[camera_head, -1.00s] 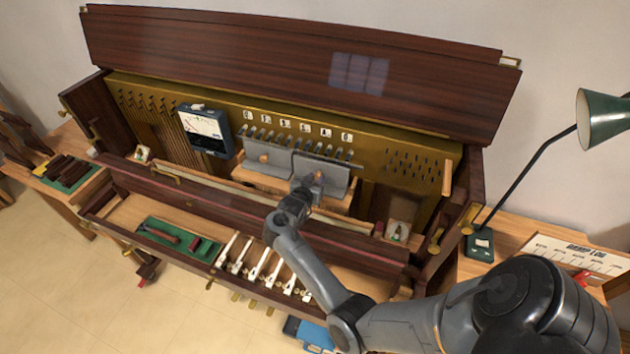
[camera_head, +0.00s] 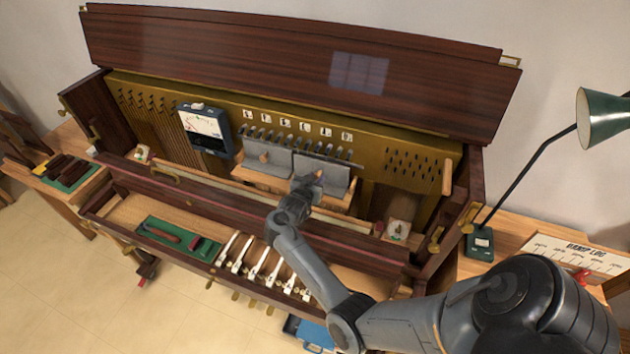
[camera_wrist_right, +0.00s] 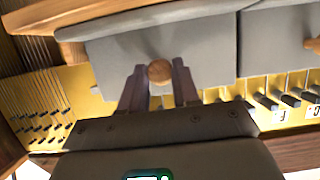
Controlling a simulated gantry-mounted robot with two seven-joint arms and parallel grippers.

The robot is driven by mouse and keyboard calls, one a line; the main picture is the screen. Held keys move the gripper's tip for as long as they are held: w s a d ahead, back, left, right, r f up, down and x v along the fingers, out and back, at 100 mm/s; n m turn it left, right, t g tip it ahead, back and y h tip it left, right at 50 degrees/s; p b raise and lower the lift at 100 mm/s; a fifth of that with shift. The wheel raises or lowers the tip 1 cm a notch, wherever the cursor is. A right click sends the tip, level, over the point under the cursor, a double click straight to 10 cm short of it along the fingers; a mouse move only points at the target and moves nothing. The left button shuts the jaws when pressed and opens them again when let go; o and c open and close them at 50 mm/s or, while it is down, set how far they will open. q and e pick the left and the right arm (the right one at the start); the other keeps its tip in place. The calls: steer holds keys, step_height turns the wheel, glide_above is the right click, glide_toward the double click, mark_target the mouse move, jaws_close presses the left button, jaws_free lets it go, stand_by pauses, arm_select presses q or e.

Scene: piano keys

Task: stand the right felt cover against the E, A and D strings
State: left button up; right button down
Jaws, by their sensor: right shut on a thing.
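The right felt cover (camera_head: 335,176) is a grey panel with a round wooden knob (camera_wrist_right: 160,71). It is upright or slightly tilted on a wooden ledge, before the row of metal pins; I cannot tell whether it touches the strings. My right gripper (camera_head: 309,183) is shut on this knob. In the right wrist view the two fingers of the right gripper (camera_wrist_right: 159,86) lie on either side of the knob. The left felt cover (camera_head: 267,159), grey with its own knob, stands beside it on the left. My left gripper is out of view.
White letter labels (camera_head: 298,126) line the brass plate above the pins. A dark meter (camera_head: 205,130) hangs left of the covers. A small box (camera_head: 398,229) sits to the right. A green tray (camera_head: 178,238) and several white keys (camera_head: 262,265) lie in front.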

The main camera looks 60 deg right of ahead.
steer(key=shift+w+d, duration=0.1)
steer(key=shift+d, duration=0.35)
steer(key=shift+w+d+b, duration=0.1)
steer(key=shift+d+b, duration=0.2)
steer(key=shift+d, duration=0.1)
steer(key=c, duration=0.7)
jaws_free()
steer(key=shift+c, duration=0.2)
steer(key=shift+a+r+p, duration=0.3)
steer(key=shift+a+p, duration=0.2)
steer(key=shift+p, duration=0.05)
steer(key=f+p+v, duration=0.1)
steer(key=p+v, duration=0.3)
steer(key=v, duration=0.3)
steer(key=shift+a, duration=0.15)
